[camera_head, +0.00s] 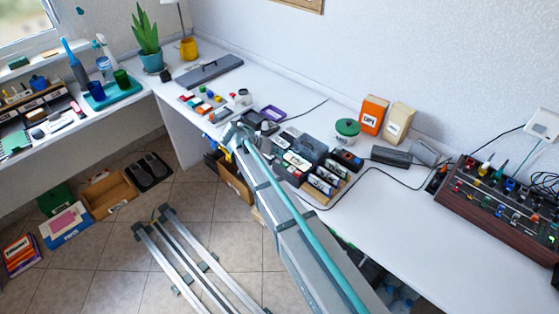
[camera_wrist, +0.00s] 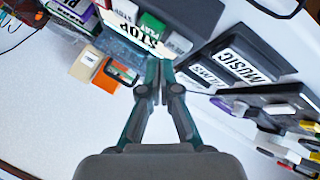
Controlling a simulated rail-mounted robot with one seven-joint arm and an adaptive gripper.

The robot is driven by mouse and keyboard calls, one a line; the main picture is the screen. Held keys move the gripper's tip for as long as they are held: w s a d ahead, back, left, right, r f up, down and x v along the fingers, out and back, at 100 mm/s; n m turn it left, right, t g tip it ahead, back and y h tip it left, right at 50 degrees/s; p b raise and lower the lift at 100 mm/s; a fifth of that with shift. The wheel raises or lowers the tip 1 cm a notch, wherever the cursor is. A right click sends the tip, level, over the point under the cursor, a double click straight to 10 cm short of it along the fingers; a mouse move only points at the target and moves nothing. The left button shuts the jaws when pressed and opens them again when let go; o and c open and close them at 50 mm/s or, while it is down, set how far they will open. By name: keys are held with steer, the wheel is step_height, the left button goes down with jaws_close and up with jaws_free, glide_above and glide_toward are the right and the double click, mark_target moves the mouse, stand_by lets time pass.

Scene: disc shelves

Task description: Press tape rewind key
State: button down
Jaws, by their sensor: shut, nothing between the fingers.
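My gripper (camera_wrist: 160,78) is shut and empty in the wrist view. I cannot tell which key is rewind, or whether the tips touch anything. In the head view my arm hides the area around its end.
Dark cases labelled MUSIC (camera_wrist: 243,66) and NEWS (camera_wrist: 209,76) lie right of the tips. A dark device with pale and coloured keys (camera_wrist: 270,105) is farther right. In the head view, a green-lidded pot (camera_head: 347,131) and an orange box (camera_head: 373,114) stand on the white desk (camera_head: 370,220).

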mark_target(278, 160)
stand_by(0.8)
steer(key=shift+f+b, duration=0.45)
steer(key=shift+b, duration=0.05)
steer(key=shift+f+b, duration=0.3)
steer(key=shift+f, duration=0.1)
stand_by(0.5)
steer(key=shift+r, duration=0.1)
stand_by(0.4)
steer(key=shift+r, duration=0.75)
steer(key=shift+r, duration=0.1)
steer(key=shift+r+p, duration=1.1)
steer(key=shift+r, duration=1.35)
